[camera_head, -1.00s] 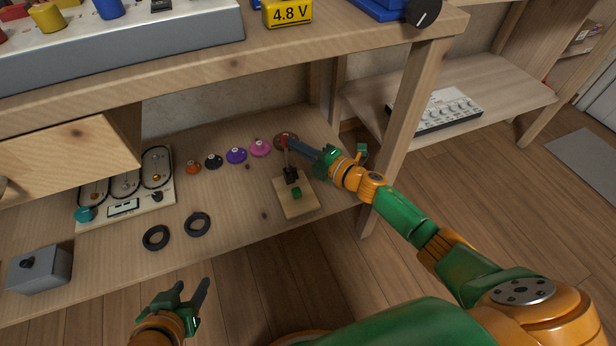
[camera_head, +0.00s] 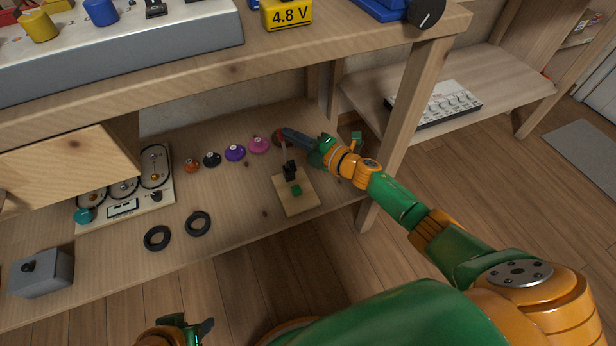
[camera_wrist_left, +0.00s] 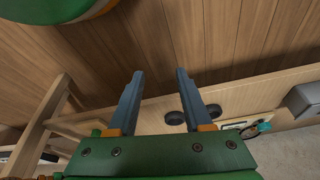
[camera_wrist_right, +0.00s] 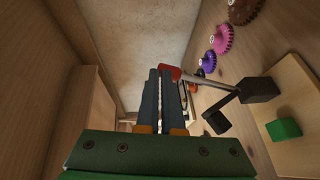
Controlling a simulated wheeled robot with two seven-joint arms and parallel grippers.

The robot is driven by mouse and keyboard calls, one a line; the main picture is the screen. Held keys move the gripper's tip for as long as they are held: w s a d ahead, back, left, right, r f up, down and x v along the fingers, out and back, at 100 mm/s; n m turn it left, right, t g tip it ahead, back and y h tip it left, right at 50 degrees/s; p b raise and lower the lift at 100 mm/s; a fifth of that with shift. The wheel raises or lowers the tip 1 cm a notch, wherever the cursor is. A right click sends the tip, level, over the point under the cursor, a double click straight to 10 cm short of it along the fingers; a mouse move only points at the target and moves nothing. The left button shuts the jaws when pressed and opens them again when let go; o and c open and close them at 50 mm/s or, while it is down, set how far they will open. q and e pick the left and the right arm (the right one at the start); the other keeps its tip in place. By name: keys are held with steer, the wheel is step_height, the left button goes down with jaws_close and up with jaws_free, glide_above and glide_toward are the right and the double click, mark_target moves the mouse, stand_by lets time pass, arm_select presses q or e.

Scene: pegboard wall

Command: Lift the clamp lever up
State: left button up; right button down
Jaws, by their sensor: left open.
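The toggle clamp sits on a small wooden board (camera_head: 300,206) on the lower shelf, with a green block (camera_head: 297,190) on the board. Its black body (camera_head: 290,171) carries a grey lever, with a red handle (camera_wrist_right: 169,71) on its far end. In the right wrist view the lever (camera_wrist_right: 219,84) slants from the black block to the red handle. My right gripper (camera_head: 286,134) is at the handle; its fingers (camera_wrist_right: 162,76) are close together with a narrow gap. Whether they pinch the handle or only touch it is unclear. My left gripper (camera_wrist_left: 158,80) is open, empty and away from the clamp.
Two black rings (camera_head: 197,223) and a grey box (camera_head: 41,272) lie further left. The upper shelf (camera_head: 230,70) hangs above; a table leg (camera_head: 408,120) stands right.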

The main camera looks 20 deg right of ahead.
arm_select(q)
steer(key=shift+r, duration=0.1)
arm_select(e)
steer(key=shift+w+r, duration=0.15)
steer(key=shift+r, duration=0.15)
arm_select(q)
steer(key=s+a+f+g+p, duration=0.1)
steer(key=s+f+p, duration=0.2)
steer(key=f+p, duration=0.7)
steer(key=s+a+f+y+p, duration=0.1)
steer(key=s+a+f+p, duration=0.2)
steer(key=s, duration=0.3)
steer(key=shift+s+a+f, duration=0.15)
steer(key=shift+a+f, duration=0.1)
steer(key=shift+a, duration=0.5)
arm_select(e)
steer(key=s+a+r, duration=0.3)
steer(key=s+r, duration=0.9)
steer(key=s, duration=0.1)
steer(key=shift+s+a+r, duration=0.25)
steer(key=shift+s+a, duration=0.15)
